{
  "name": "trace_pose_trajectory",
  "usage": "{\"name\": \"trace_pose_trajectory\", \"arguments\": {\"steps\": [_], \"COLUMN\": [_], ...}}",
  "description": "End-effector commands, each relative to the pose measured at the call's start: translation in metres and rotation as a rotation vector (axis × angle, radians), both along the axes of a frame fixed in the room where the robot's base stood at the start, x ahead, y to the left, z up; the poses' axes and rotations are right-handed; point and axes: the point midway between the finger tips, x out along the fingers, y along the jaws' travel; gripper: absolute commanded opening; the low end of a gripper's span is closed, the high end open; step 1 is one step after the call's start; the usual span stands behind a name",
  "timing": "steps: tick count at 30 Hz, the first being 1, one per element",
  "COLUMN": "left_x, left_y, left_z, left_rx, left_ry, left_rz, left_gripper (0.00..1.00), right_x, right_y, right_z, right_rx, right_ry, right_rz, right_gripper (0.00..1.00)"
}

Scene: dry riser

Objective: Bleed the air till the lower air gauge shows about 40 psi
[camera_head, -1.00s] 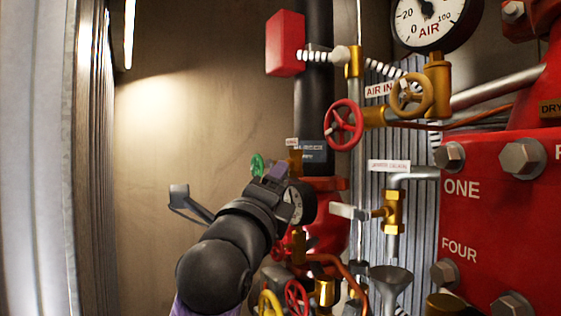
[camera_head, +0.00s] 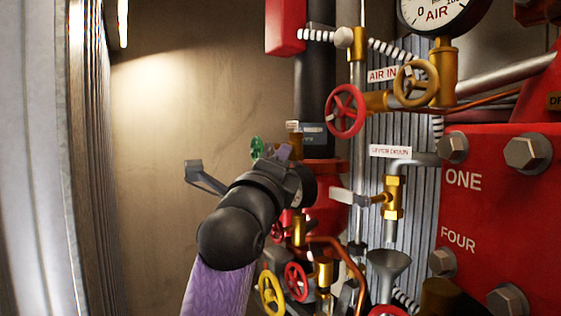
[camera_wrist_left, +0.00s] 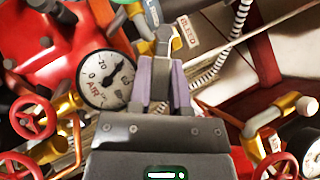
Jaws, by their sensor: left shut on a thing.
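My left gripper (camera_head: 283,158) is in the middle of the head view, beside the pipework. In the left wrist view its purple-padded fingers (camera_wrist_left: 162,82) are shut on a small grey handle (camera_wrist_left: 163,45), close to a label reading BLEED (camera_wrist_left: 187,31). A white air gauge (camera_wrist_left: 105,80) left of the fingers has its needle past 20, roughly where 40 would fall; that number is not legible. A dark gauge (camera_head: 309,187) behind the gripper is mostly hidden in the head view. An upper air gauge (camera_head: 434,12) is cut off by the top edge. My right gripper is not in view.
Red (camera_head: 345,110) and brass (camera_head: 416,83) handwheels stick out above right of my gripper. The red bolted valve body (camera_head: 500,200) fills the right. The left is open.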

Motion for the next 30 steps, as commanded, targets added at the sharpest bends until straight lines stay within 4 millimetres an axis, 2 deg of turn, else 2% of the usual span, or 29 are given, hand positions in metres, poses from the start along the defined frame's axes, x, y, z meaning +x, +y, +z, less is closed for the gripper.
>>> {"name": "trace_pose_trajectory", "arguments": {"steps": [8, 21, 30], "left_x": [-0.001, -0.003, -0.004], "left_y": [-0.001, -0.003, -0.003], "left_z": [0.005, 0.018, 0.020], "left_rx": [-0.034, -0.211, -0.300], "left_ry": [0.051, 0.297, 0.419], "left_rz": [0.000, 0.001, 0.002], "left_gripper": [0.00, 0.00, 0.00], "right_x": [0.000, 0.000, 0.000], "right_y": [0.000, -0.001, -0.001], "right_z": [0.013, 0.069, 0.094], "right_rx": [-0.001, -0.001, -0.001], "right_ry": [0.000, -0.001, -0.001], "right_rz": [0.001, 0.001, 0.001], "right_gripper": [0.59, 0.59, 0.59]}}
